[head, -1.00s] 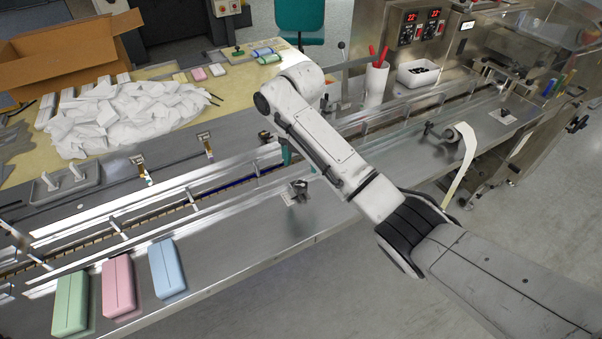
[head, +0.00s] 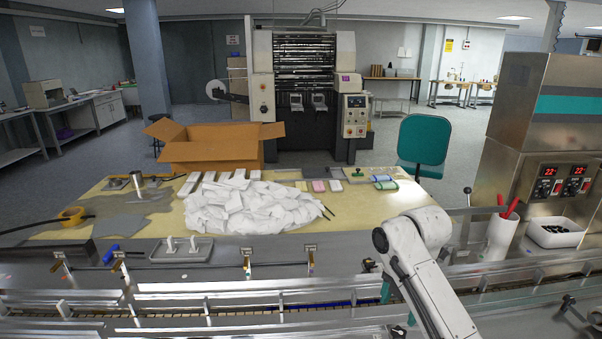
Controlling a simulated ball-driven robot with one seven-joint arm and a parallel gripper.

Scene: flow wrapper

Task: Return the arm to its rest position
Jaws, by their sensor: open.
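My arm (head: 432,285) rises from the bottom edge right of centre in the head view. It is white and bent, with its upper joint (head: 415,232) highest, in front of the yellow work table. The arm stands over the metal conveyor rails. My gripper is not visible; the part of the arm beyond the bend is hidden behind the links. I cannot tell whether it holds anything.
The conveyor (head: 210,292) crosses the foreground. A white cup with red-handled tools (head: 498,238) and a white bin (head: 555,233) stand right of my arm. Behind are crumpled white film (head: 250,207), an open cardboard box (head: 215,150) and a teal chair (head: 424,140).

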